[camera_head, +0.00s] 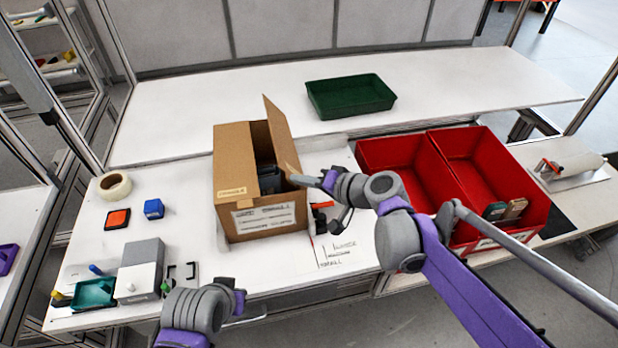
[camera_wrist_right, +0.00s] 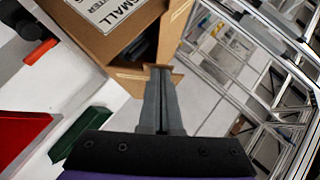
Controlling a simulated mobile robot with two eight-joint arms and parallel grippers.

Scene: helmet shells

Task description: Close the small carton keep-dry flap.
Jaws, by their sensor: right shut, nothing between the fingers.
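The small brown cardboard carton (camera_head: 265,218) stands on the white bench, its top open with a dark item inside. In the right wrist view, the tips (camera_wrist_right: 158,72) meet or overlap a cardboard flap edge (camera_wrist_right: 130,82); contact is unclear. My left wrist (camera_head: 238,298) shows low in front; its fingers cannot be made out.
Red bins (camera_head: 400,158) stand right of the carton, and a green tray (camera_head: 350,97) is behind. A tape roll (camera_head: 114,186), an orange pad (camera_head: 117,219), a blue block (camera_head: 154,209) and a grey box (camera_head: 140,270) lie left. The bench behind the carton is mostly clear.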

